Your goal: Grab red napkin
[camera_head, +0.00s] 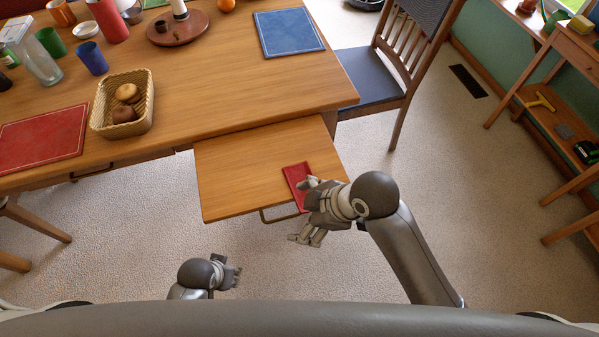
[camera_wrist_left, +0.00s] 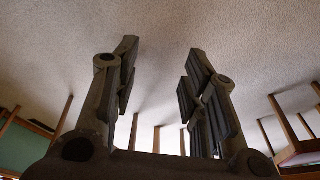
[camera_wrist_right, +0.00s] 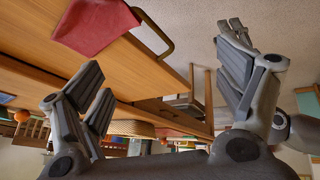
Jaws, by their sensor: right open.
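The red napkin (camera_head: 296,182) lies folded near the front right edge of the pulled-out wooden leaf. It also shows at the upper left of the right wrist view (camera_wrist_right: 95,25). My right gripper (camera_head: 306,211) is open and empty at the leaf's front right corner, beside the napkin; it hides the napkin's near right part in the head view. In the right wrist view the fingers (camera_wrist_right: 163,68) are spread wide, with the napkin beyond the left finger. My left gripper (camera_head: 234,275) is open and empty over the floor, low and away from the leaf.
The leaf (camera_head: 235,170) has a metal handle (camera_head: 280,217) at its front, close to my right gripper. The table (camera_head: 200,60) holds a basket (camera_head: 149,110), red and blue placemats and cups. A chair (camera_head: 372,75) stands right of the table.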

